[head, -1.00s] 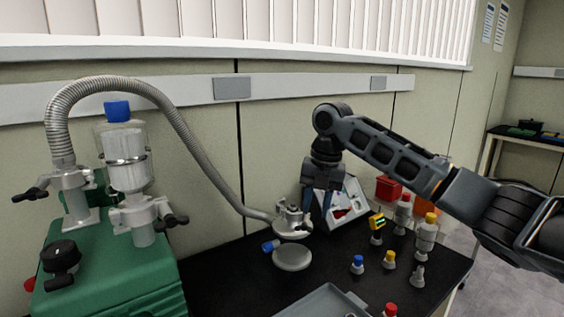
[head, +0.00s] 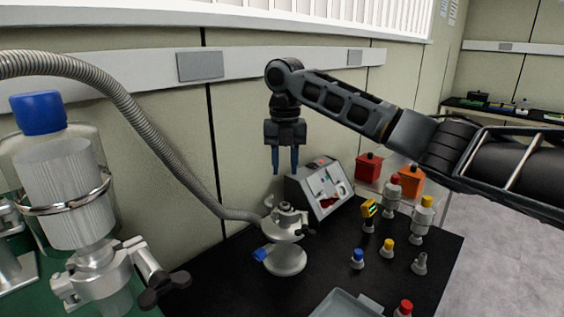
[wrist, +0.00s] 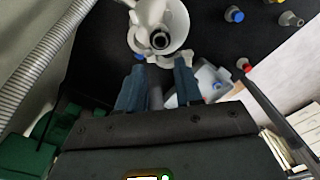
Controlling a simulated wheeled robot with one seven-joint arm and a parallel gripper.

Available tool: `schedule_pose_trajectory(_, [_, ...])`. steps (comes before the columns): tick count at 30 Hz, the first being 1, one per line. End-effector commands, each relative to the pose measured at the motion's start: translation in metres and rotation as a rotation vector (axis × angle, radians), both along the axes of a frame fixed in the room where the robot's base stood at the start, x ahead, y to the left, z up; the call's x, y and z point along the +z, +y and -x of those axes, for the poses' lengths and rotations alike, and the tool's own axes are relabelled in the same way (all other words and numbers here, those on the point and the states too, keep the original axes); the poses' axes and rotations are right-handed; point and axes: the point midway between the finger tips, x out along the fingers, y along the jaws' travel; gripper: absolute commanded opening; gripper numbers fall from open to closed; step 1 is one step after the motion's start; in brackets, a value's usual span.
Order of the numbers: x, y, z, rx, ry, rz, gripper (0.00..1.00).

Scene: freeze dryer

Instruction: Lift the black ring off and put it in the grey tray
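A pale metal fitting (head: 285,222) on the end of the grey hose stands above a round pale base (head: 285,262) on the black bench. It also shows in the wrist view (wrist: 160,22) as a round flange with a dark-rimmed central opening. The grey tray (head: 345,303) is cut off by the bottom edge of the head view. My gripper (head: 286,171) points down above and behind the fitting, with its blue fingers (wrist: 160,66) apart and nothing between them.
The hose (head: 150,135) arches in from the left. A white instrument box (head: 322,190) stands behind, with red (head: 367,168) and orange (head: 411,181) containers to its right. Several small capped bottles, including a blue-capped one (head: 358,259), stand at right. A blue-handled valve (head: 261,254) juts left.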

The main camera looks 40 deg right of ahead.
Motion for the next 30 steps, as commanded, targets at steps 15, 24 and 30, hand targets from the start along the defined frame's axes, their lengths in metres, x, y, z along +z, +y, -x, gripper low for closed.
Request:
schedule_pose_trajectory(15, [-0.048,0.000,0.000,-0.001,0.000,0.000,0.35])
schedule_pose_trajectory(24, [-0.063,0.000,0.000,-0.001,-0.001,0.000,0.35])
schedule_pose_trajectory(30, [-0.063,0.000,0.000,-0.001,-0.001,0.000,0.35])
